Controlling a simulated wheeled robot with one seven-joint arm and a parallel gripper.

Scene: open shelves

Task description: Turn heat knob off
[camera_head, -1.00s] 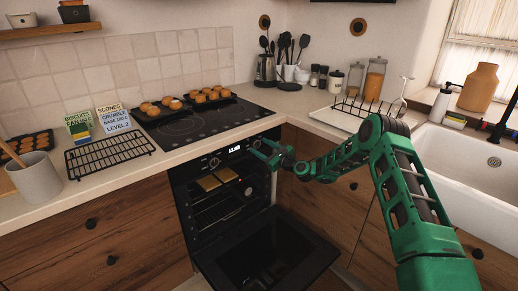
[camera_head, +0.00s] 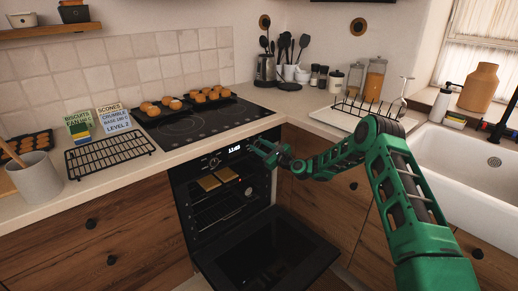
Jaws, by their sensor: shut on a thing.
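The black oven (camera_head: 181,190) is built in under the hob, with its door (camera_head: 268,253) hanging open. Its control panel has a lit display (camera_head: 234,148) and a left knob (camera_head: 214,162). My gripper (camera_head: 257,146) is at the right part of the panel, shut on the right knob, which its fingers mostly hide. Yellowish flat pieces (camera_head: 215,180) lie on a rack inside the oven, which is lit within.
The black hob (camera_head: 190,124) above carries two trays of buns (camera_head: 205,95). A black cooling rack (camera_head: 108,152), recipe cards (camera_head: 112,119) and a grey utensil pot (camera_head: 37,178) stand at left. A dish rack (camera_head: 365,111) and sink (camera_head: 470,165) are at right. The open door juts forward below my arm.

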